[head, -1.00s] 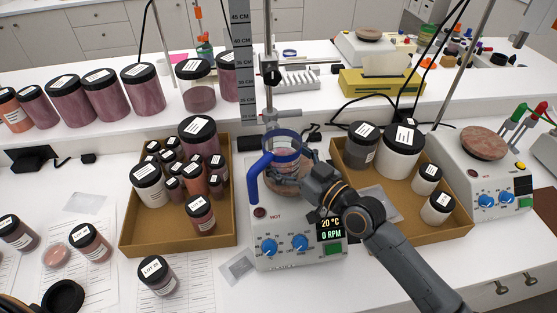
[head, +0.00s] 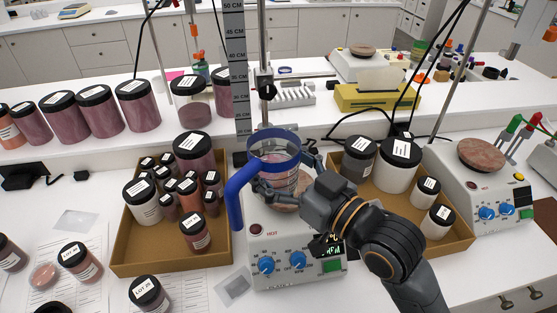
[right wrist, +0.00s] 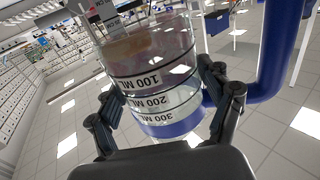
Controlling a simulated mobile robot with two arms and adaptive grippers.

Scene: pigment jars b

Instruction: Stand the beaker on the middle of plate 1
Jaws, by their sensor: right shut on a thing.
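The clear beaker (head: 278,172) has a blue rim and a large blue handle on its left. It also shows in the right wrist view (right wrist: 155,75), with black 100, 200 and 300 ML marks. My right gripper (head: 285,188) is shut around the beaker's body, with a finger on each side in the right wrist view (right wrist: 165,100). The beaker looks roughly upright and above the middle hotplate (head: 292,265), whose round reddish top (head: 285,207) is partly hidden by the gripper and beaker. I cannot read which plate number it bears. My left gripper is not in view.
A cardboard tray (head: 165,264) of jars stands left of the hotplate, another (head: 450,238) to the right. A second hotplate (head: 486,190) is at the far right. A stand rod (head: 264,110) and an upright scale (head: 234,60) rise behind the beaker.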

